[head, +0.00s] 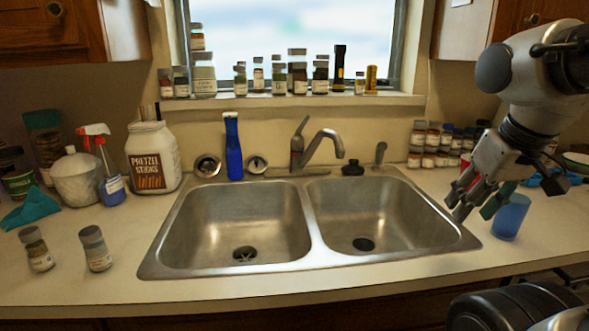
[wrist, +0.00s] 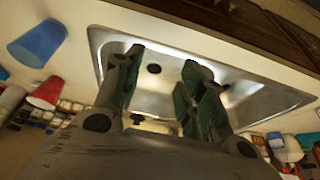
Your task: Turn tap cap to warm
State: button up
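The metal tap (head: 326,144) stands behind the double sink, near the divider. Its spout curves to the right, and its lever cap (head: 299,135) tilts up on the left side of the body. In the wrist view I cannot make the tap out clearly; my gripper covers much of that area. My gripper (head: 472,208) is right of the sink, well apart from the tap, with its fingers pointing down and left. In the wrist view the two fingers of my gripper (wrist: 163,65) are spread, with nothing held between them.
The double sink (head: 316,232) is empty. A blue cup (head: 510,218) stands close to my gripper, with a red cup (head: 467,172) behind. A blue bottle (head: 233,148) and pretzel jar (head: 153,158) stand left of the tap. Small jars line the windowsill and right back counter.

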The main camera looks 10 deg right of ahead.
aim_at(297, 142)
jog(key=i+l, duration=0.1)
jog(key=l, duration=1.35)
jog(key=i+u, duration=0.05)
jog(key=i, duration=0.05)
